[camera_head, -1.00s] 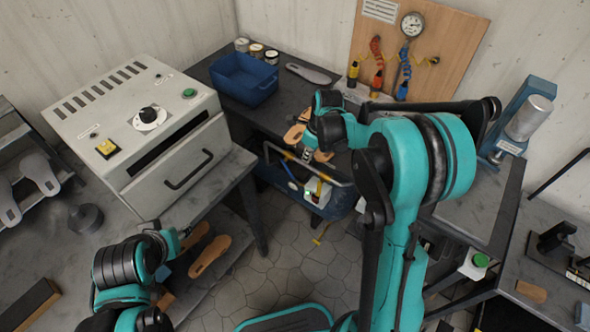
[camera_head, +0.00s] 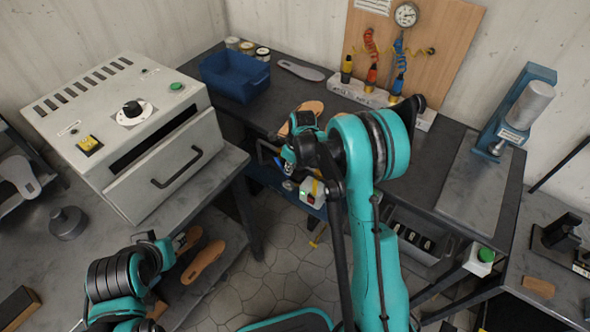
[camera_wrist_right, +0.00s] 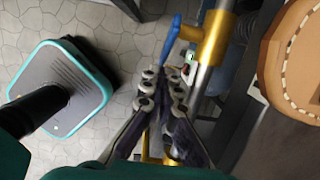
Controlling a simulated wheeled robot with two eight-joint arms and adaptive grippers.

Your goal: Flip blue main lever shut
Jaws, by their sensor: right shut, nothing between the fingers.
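The blue main lever (camera_wrist_right: 172,38) shows in the right wrist view. It is joined to a yellow valve body (camera_wrist_right: 214,36) on a metal pipe and runs roughly alongside that pipe. My right gripper (camera_wrist_right: 162,78) is shut and empty, its fingertips just below the lever's free end; I cannot tell whether they touch it. In the head view my right gripper (camera_head: 288,168) is low by the front edge of the back bench, and my own arm partly covers that spot. My left arm's end (camera_head: 158,252) is at lower left; its fingers are not clear.
A tan sandal part (camera_wrist_right: 296,60) is close on the right in the wrist view. The dark back bench (camera_head: 440,160) carries a blue bin (camera_head: 236,76) and a grey sole (camera_head: 301,70). A grey oven-like machine (camera_head: 135,125) stands left. Tiled floor (camera_head: 275,240) is open below.

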